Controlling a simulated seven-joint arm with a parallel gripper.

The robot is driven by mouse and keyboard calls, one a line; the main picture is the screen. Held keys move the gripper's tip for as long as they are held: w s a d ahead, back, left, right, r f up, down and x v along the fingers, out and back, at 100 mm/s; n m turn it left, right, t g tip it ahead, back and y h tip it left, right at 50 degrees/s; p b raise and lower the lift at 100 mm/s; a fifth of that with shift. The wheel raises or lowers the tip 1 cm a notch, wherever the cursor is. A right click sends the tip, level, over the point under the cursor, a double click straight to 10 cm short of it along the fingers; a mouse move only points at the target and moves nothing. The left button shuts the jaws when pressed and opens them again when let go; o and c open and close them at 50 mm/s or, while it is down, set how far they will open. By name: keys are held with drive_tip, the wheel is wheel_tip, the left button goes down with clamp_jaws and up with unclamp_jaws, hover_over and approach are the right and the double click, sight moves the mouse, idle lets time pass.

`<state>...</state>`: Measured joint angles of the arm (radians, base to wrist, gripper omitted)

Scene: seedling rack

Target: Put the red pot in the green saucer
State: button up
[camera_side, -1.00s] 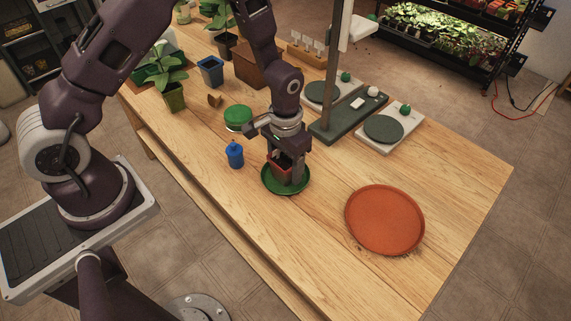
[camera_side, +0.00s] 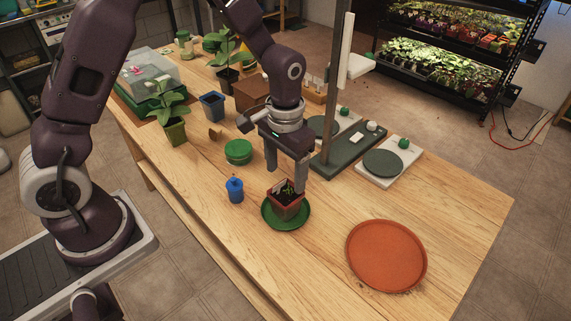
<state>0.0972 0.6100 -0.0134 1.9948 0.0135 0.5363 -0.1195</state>
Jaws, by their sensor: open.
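The red pot (camera_side: 286,208), with dark soil, a small seedling and a pale label, stands in the green saucer (camera_side: 270,222). The saucer's dark green rim shows around the pot's base, and the pot looks upright. My gripper (camera_side: 286,177) is open and empty above the pot. One finger hangs above its left back side and the other comes down close to its right back side. I cannot tell whether that finger touches the rim.
A large orange saucer (camera_side: 386,256) lies to the right. A blue bottle (camera_side: 235,190) and a green round lid (camera_side: 238,152) are to the left. A dark post (camera_side: 336,90) and scale-like plates (camera_side: 383,163) stand behind. The wood between the two saucers is clear.

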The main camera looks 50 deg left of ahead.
drive_tip(key=shift+r, duration=1.15)
drive_tip(key=s+a+r+t, duration=0.15)
drive_tip(key=s+r, duration=0.25)
drive_tip(key=r, duration=0.4)
drive_tip(key=s+a+r+t, duration=0.1)
drive_tip(key=s+r+t, duration=0.1)
drive_tip(key=s+r, duration=0.4)
drive_tip(key=s+a+r+t, duration=0.1)
drive_tip(key=s+r, duration=0.3)
drive_tip(key=s, duration=0.7)
drive_tip(key=shift+a+r+t, duration=0.2)
drive_tip(key=shift+r+t, duration=0.15)
drive_tip(key=shift+t, duration=0.2)
